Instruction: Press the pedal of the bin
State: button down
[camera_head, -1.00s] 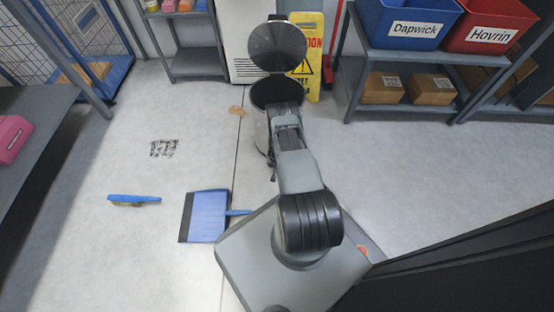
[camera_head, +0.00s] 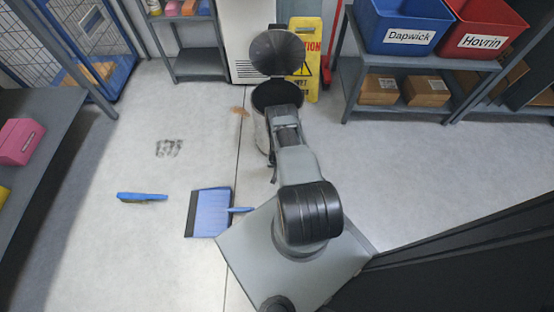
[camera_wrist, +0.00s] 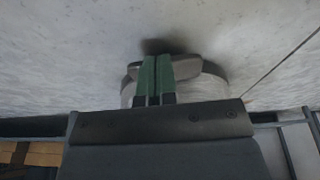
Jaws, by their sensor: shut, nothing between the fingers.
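The bin (camera_head: 262,132) is a round pale metal can at the back centre, partly hidden behind my arm. Its dark round lid (camera_head: 276,53) stands raised above the dark opening. In the wrist view, the bin's curved base (camera_wrist: 216,88) shows behind my gripper. My gripper (camera_wrist: 155,72) has two green fingers pressed together with nothing between them. They overlap the grey pedal (camera_wrist: 187,68) at the base; whether they touch it I cannot tell for certain. In the head view my gripper and the pedal are hidden by my arm.
A yellow wet-floor sign (camera_head: 306,60) stands right behind the bin. A blue dustpan (camera_head: 209,212) and blue brush (camera_head: 142,197) lie on the floor at left. A shelf (camera_head: 420,62) with a blue and a red crate is at right. Floor left of the bin is mostly clear.

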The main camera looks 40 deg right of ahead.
jog(key=p+v, duration=0.4)
jog(key=v, duration=0.7)
jog(key=shift+r+p, duration=0.2)
jog(key=shift+p, duration=0.1)
jog(key=shift+a, duration=0.1)
jog(key=w+a+r+n+p, duration=0.1)
jog(key=w+a+r+p, duration=0.2)
jog(key=r, duration=1.2)
jog(key=w+a+r+n+t+y+p, duration=0.15)
jog(key=w+r+p, duration=0.35)
jog(key=r, duration=1.1)
jog(key=w+a+r+n+h+p, duration=0.1)
jog(key=w+a+r+p, duration=0.3)
jog(key=r, duration=1.1)
jog(key=s+a+r+n+p, duration=0.1)
jog(key=s+a+r+p, duration=0.2)
jog(key=r, duration=0.9)
jog(key=s+a+r+n+p, duration=0.1)
jog(key=s+a+r+p, duration=0.3)
jog(key=s+r+p, duration=0.3)
jog(key=s+a+r+n+y+p, duration=0.1)
jog(key=s+r+p, duration=0.4)
jog(key=s+r, duration=0.8)
notch_tip(320, 180, up, 6)
jog(key=shift+a+f+n, duration=0.1)
jog(key=shift+a+n, duration=0.45)
jog(key=shift+a, duration=0.65)
